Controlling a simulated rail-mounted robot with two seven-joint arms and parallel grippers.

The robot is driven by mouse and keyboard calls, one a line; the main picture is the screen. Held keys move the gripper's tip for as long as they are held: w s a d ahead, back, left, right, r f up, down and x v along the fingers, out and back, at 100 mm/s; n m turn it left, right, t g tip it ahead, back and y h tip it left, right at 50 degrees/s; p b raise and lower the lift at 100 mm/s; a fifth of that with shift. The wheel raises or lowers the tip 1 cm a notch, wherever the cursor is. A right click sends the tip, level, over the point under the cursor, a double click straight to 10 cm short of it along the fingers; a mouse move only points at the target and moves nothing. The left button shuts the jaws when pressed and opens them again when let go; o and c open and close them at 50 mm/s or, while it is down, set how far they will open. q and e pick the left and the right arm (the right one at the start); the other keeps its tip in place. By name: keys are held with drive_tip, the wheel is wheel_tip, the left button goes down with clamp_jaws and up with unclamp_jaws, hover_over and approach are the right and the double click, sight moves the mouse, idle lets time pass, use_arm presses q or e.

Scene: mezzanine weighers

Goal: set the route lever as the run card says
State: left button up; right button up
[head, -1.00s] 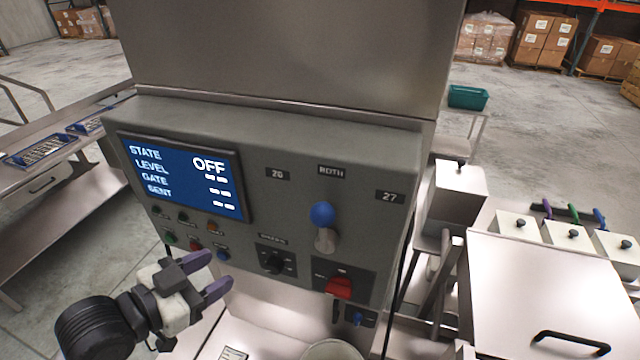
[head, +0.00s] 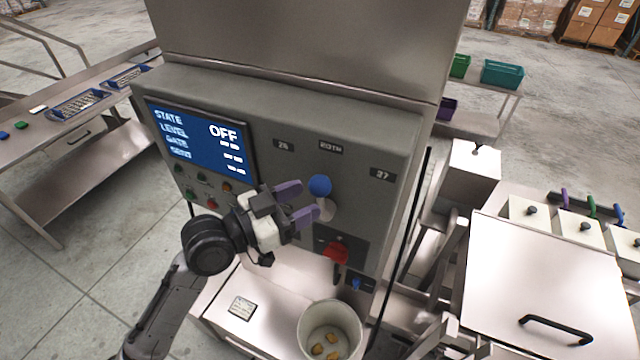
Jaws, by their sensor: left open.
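The route lever (head: 320,187) has a blue ball knob on a pale stem and stands on the grey control panel (head: 365,143). Its knob is up, under the middle label, which reads BOTH; labels 26 or 28 (head: 283,145) and 27 (head: 383,175) sit to its left and right. My left gripper (head: 306,203) is open, its purple fingertips close to the lever's left side; I cannot tell whether they touch it. A small card (head: 242,307) lies on the steel ledge, too small to read. My right gripper is not in view.
The screen (head: 200,137) reads STATE OFF. A red switch (head: 336,252) and a blue knob (head: 356,284) sit below the lever. A pale bucket (head: 331,335) with several brown pieces stands on the ledge. Lidded steel bins (head: 530,270) stand at the right.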

sight(320, 194)
use_arm(q)
drive_tip(key=p+x, duration=0.1)
drive_tip(key=x, duration=0.2)
drive_tip(key=shift+w+d, duration=0.2)
drive_tip(key=shift+d, duration=0.1)
drive_tip(key=shift+w+d, duration=0.1)
drive_tip(key=shift+d, duration=0.1)
